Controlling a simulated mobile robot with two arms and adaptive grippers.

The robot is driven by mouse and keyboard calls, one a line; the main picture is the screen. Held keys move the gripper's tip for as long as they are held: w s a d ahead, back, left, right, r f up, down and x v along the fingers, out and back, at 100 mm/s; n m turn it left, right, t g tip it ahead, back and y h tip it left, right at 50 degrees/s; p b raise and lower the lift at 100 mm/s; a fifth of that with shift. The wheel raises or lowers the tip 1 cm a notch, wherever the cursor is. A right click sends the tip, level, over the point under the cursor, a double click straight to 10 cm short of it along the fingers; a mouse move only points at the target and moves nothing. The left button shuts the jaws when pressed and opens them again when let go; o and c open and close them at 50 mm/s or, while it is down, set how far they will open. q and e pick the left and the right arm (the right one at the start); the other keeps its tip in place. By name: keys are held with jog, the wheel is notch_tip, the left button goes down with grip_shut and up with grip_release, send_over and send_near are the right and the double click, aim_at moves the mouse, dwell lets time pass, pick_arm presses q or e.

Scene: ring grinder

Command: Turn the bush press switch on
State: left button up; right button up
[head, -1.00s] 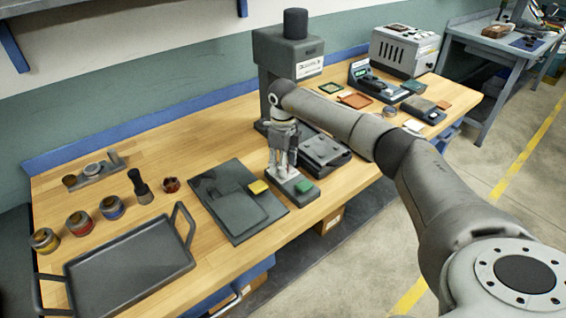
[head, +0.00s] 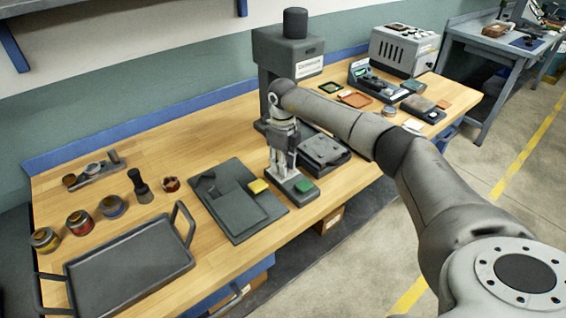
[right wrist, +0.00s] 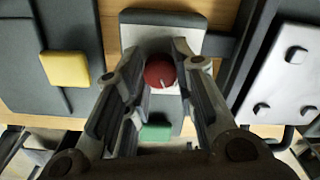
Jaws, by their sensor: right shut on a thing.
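The switch is a small dark box (head: 296,196) at the front edge of the bench, with a green block (head: 304,186) on its front end. In the right wrist view its red round knob (right wrist: 160,71) with a pale mark sits over a light plate, and the green block (right wrist: 155,132) shows below it. My right gripper (head: 281,172) points down over the box. In the right wrist view its fingers (right wrist: 162,76) are shut on the red knob, one on each side. The knob is hidden in the head view. The grey press (head: 290,60) stands behind. My left gripper is not in view.
A dark plate with a yellow block (head: 258,186) lies left of the switch. A flat dark fixture (head: 325,152) is close on the right. A black tray (head: 130,270), several jars and a brush stand farther left. Bare wood lies behind the plate.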

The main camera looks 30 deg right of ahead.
jog(key=m, duration=0.5)
jog(key=shift+r+p, duration=0.1)
jog(key=shift+p, duration=0.25)
jog(key=m+p, duration=0.1)
jog(key=m, duration=0.5)
jog(key=shift+d, duration=0.1)
jog(key=shift+m, duration=0.5)
jog(key=o, duration=1.1)
jog(key=shift+c, duration=0.2)
notch_tip(320, 180, up, 12)
